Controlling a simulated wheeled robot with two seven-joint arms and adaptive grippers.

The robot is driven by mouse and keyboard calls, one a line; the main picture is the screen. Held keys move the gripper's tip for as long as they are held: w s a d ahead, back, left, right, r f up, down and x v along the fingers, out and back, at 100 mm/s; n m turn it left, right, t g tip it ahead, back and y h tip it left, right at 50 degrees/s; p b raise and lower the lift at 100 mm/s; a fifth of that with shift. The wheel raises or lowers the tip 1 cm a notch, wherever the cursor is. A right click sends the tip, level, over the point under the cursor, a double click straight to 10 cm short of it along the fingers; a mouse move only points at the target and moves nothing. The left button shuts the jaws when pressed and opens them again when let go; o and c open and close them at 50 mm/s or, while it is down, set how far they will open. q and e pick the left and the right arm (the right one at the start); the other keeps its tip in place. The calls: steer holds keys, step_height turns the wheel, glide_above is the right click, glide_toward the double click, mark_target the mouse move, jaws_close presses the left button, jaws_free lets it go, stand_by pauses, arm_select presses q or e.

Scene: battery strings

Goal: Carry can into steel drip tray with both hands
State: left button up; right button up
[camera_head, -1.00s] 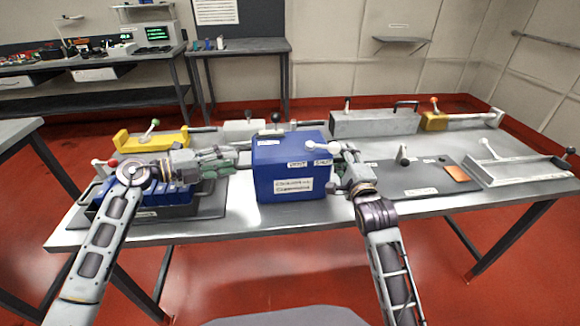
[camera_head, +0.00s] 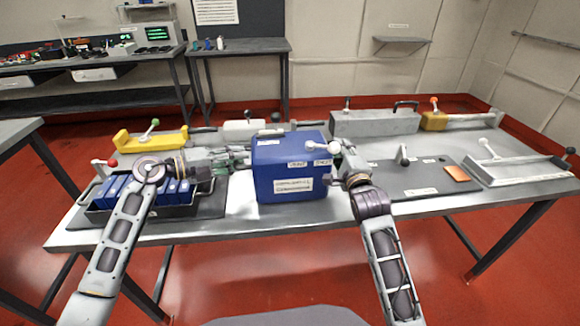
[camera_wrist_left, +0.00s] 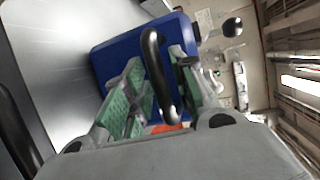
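The can is a blue box-shaped container (camera_head: 290,175) with white labels, upright at the middle of the table in the head view. My left gripper (camera_head: 240,158) is at its left side. In the left wrist view, its green-padded fingers (camera_wrist_left: 160,95) are apart, with a black bar-like handle (camera_wrist_left: 153,60) showing between them in front of the blue can (camera_wrist_left: 105,55). I see no clear grip on it. My right gripper (camera_head: 335,152) is at the can's right side, its fingers mostly hidden. A shallow steel tray (camera_head: 520,177) lies at the table's right end.
A black crate of blue cells (camera_head: 140,212) stands at the left, partly behind my left arm. A dark mat with an orange piece (camera_head: 456,174) lies between can and steel tray. A yellow holder (camera_head: 150,140) and a grey case (camera_head: 372,123) stand along the back.

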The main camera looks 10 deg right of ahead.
arm_select(q)
jaws_close()
arm_select(e)
jaws_close()
arm_select(q)
steer(key=shift+r, duration=0.35)
arm_select(e)
steer(key=shift+r, duration=0.4)
arm_select(q)
steer(key=shift+w, duration=0.1)
